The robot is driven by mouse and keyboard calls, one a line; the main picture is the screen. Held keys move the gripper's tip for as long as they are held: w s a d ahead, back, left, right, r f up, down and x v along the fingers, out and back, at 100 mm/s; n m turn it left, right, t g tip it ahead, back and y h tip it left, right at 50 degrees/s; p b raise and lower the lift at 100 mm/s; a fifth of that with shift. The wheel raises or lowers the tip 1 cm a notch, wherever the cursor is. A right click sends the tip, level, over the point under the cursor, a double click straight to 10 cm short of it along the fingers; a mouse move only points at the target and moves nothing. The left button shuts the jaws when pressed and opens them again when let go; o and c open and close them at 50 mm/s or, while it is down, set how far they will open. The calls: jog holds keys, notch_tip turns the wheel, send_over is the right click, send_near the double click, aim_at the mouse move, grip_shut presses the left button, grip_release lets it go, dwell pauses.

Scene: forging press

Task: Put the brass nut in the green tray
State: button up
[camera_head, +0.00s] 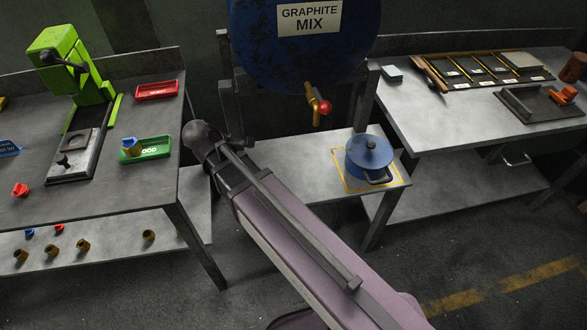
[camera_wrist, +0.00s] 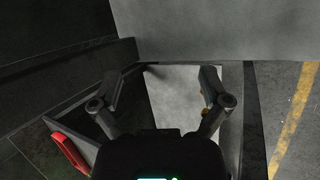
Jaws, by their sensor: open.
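The green tray (camera_head: 160,152) lies on the left bench in the head view. A brass-and-blue piece (camera_head: 130,147) sits at its left end. Several brass-coloured nuts lie on the shelf below, among them a left one (camera_head: 20,255), a middle one (camera_head: 83,245) and a right one (camera_head: 149,235); I cannot tell which the task means. My gripper (camera_wrist: 168,75) shows in the wrist view, its two fingers spread with nothing visible between them. A pale surface lies beyond the fingers. Small brass-coloured bits show beside the right finger, mostly hidden. The head view does not show the fingers.
A red tray (camera_head: 157,90) and green press (camera_head: 75,65) stand on the left bench, with a red piece (camera_head: 20,190) near its front. A blue drum (camera_head: 300,50) hangs above a blue lidded pot (camera_head: 369,152). The right bench (camera_head: 440,120) holds tools. A red object (camera_wrist: 70,150) shows in the wrist view.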

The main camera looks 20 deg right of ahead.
jog(key=s+d+m, duration=0.1)
jog(key=d+m, duration=0.1)
jog(key=d, duration=0.1)
jog(key=s+d+f+m+g+y, duration=0.1)
jog(key=d+m, duration=0.1)
jog(key=s+d+f+m+g, duration=0.1)
jog(key=d+m, duration=0.1)
jog(key=d, duration=0.1)
jog(key=shift+s+d+m+y, duration=0.25)
jog(key=shift+d+m+y, duration=0.05)
jog(key=shift+d, duration=0.05)
jog(key=s+d+m, duration=0.1)
jog(key=d+m, duration=0.1)
jog(key=s+d+m+g+y, duration=0.1)
jog(key=s+d+m, duration=0.1)
jog(key=s+d+m+g+y, duration=0.1)
jog(key=d+m, duration=0.1)
jog(key=shift+s+d+f+m, duration=0.2)
jog(key=shift+f+m, duration=0.2)
jog(key=shift+s+d+m+y, duration=0.4)
jog(key=shift+m+y, duration=0.1)
jog(key=shift+m, duration=0.1)
jog(key=shift+a, duration=0.1)
